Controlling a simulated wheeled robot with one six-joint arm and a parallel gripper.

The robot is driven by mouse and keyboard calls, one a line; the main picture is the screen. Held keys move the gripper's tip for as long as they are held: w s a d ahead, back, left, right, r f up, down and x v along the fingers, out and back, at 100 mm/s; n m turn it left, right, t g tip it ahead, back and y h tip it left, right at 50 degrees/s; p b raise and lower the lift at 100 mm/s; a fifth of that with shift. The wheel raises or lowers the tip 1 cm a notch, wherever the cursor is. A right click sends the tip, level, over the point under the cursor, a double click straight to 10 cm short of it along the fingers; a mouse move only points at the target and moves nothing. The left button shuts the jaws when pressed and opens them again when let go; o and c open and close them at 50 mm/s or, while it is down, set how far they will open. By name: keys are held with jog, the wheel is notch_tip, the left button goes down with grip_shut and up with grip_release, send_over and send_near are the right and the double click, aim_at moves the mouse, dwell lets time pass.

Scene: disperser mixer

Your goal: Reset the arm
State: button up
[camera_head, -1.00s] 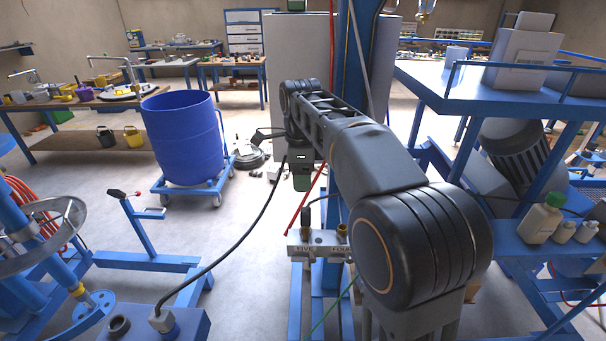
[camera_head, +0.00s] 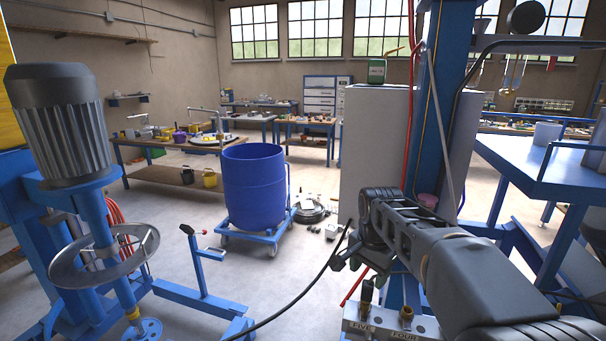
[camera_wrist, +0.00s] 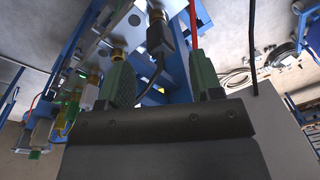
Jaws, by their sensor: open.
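My arm (camera_head: 440,245) reaches out from the lower right of the head view. My gripper shows in the wrist view with two green fingers spread apart (camera_wrist: 162,80), open with nothing gripped between them. In the head view the gripper is small and dark at the arm's far end, so its fingers are hard to make out. A metal block marked FIVE and FOUR (camera_head: 385,325) sits below the arm's end. A black connector (camera_head: 367,294) stands on its FIVE side, and a brass fitting on FOUR. In the wrist view a black connector (camera_wrist: 157,38) appears beyond the fingertips.
A blue column (camera_head: 437,110) with hoses rises behind the arm, beside a grey cabinet (camera_head: 375,140). A blue drum (camera_head: 255,185) stands on a wheeled dolly. A mixer with a grey motor (camera_head: 60,125) is at left. A black cable crosses the floor. A blue platform (camera_head: 550,170) is at right.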

jog(key=s+d+f+n+t, duration=0.1)
jog(key=s+f+n+t, duration=0.2)
jog(key=s+n, duration=0.6)
jog(key=s+f, duration=0.2)
jog(key=s, duration=0.5)
jog(key=shift+n, duration=0.3)
jog(key=shift+f, duration=0.1)
